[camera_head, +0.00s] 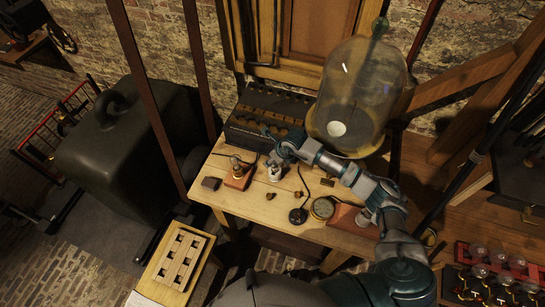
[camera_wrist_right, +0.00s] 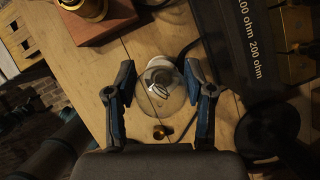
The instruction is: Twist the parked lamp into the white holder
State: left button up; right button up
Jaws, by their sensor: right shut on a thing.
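The clear glass lamp (camera_wrist_right: 172,98), with a filament visible inside, is between the two fingers of my right gripper (camera_wrist_right: 160,86), which is shut on it. The white holder (camera_wrist_right: 160,66) shows just beyond and partly behind the glass. In the head view the white holder (camera_head: 275,173) stands on the wooden table below my right gripper (camera_head: 277,147). The lamp and holder overlap in the wrist view, so I cannot tell whether the lamp's base is seated. My left gripper is not in view.
A wooden block with a brass socket (camera_head: 238,178) stands left of the holder. The resistance box (camera_head: 255,132) and glass bell jar (camera_head: 355,90) stand behind. A small brass piece (camera_wrist_right: 160,132), round gauge (camera_head: 323,208) and black stand (camera_head: 298,215) are nearby. A red rack (camera_head: 500,262) holds several lamps.

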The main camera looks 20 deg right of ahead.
jog(key=shift+m+h, duration=0.4)
jog(key=shift+m, duration=0.5)
jog(key=shift+d+m+t+h+p, duration=0.1)
jog(key=shift+m+t+h+p, duration=0.4)
jog(key=shift+m, duration=0.7)
jog(key=m, duration=0.1)
jog(key=m+h, duration=0.1)
jog(key=m, duration=0.1)
jog(key=shift+w+d, duration=0.15)
jog(key=shift+d, duration=0.05)
jog(key=o, duration=1.2)
jog(key=shift+o, duration=0.2)
jog(key=shift+r, duration=0.1)
